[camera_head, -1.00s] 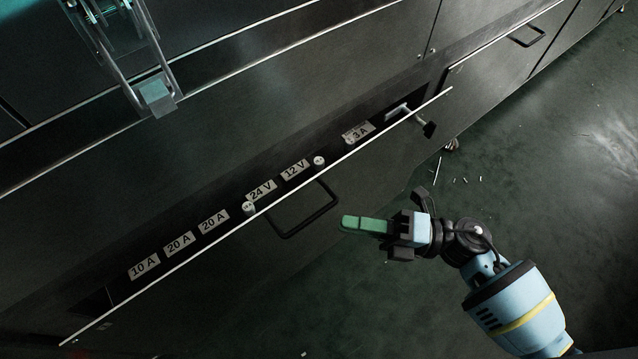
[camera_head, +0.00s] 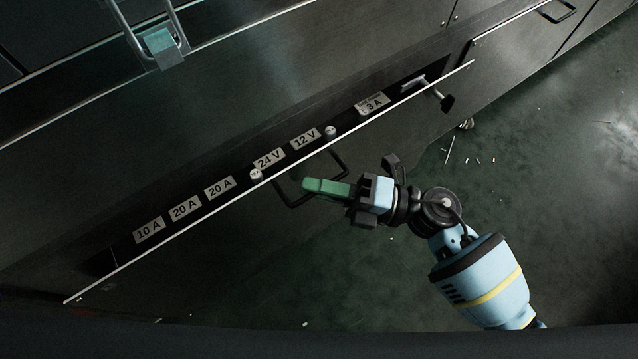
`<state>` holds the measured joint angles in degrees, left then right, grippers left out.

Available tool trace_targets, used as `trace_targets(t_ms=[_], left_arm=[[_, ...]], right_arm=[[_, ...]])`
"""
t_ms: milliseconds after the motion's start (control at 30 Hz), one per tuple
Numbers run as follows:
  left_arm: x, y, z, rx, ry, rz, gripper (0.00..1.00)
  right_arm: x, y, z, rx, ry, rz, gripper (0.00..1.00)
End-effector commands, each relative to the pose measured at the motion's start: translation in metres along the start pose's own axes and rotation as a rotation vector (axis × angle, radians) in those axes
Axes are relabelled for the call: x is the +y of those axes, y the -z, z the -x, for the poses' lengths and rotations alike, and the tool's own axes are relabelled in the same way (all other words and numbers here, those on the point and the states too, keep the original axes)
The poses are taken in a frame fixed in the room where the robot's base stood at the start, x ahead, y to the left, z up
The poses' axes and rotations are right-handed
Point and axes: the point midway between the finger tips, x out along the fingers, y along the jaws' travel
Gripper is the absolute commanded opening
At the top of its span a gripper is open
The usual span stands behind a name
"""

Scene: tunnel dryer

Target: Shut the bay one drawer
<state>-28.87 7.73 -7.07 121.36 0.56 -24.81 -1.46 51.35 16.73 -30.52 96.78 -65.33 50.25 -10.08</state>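The drawer (camera_head: 215,240) is a dark front with a thin pale top rim, and it stands partly open. Through the gap show label tags reading 10 A, 20 A, 24 V, 12 V and 3 A. Its black bar handle (camera_head: 341,162) is on the front, partly hidden by my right gripper. My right gripper (camera_head: 326,188) has green fingers that point left and overlap the handle in the picture. I cannot tell whether they touch it. The fingers show as one green shape, so their opening is unclear. My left gripper is out of view.
A metal T-shaped piece (camera_head: 432,89) sticks out at the drawer's right end. Another front with a black handle (camera_head: 560,13) is at upper right. A metal bracket (camera_head: 163,46) hangs at upper left. The dark floor (camera_head: 560,165) at right is open, with small scraps.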

Motion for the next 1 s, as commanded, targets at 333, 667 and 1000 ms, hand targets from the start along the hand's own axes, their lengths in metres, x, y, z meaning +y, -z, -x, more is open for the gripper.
trace_targets(t_ms=[333,667,1000], left_arm=[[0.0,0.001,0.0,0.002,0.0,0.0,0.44],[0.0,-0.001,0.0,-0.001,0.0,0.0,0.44],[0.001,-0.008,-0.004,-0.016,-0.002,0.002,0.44]], right_arm=[[0.0,0.0,-0.001,0.0,0.0,0.001,0.07],[0.0,0.0,-0.001,0.0,0.001,0.001,0.0],[-0.007,-0.026,-0.026,-0.001,0.0,0.002,0.0]])
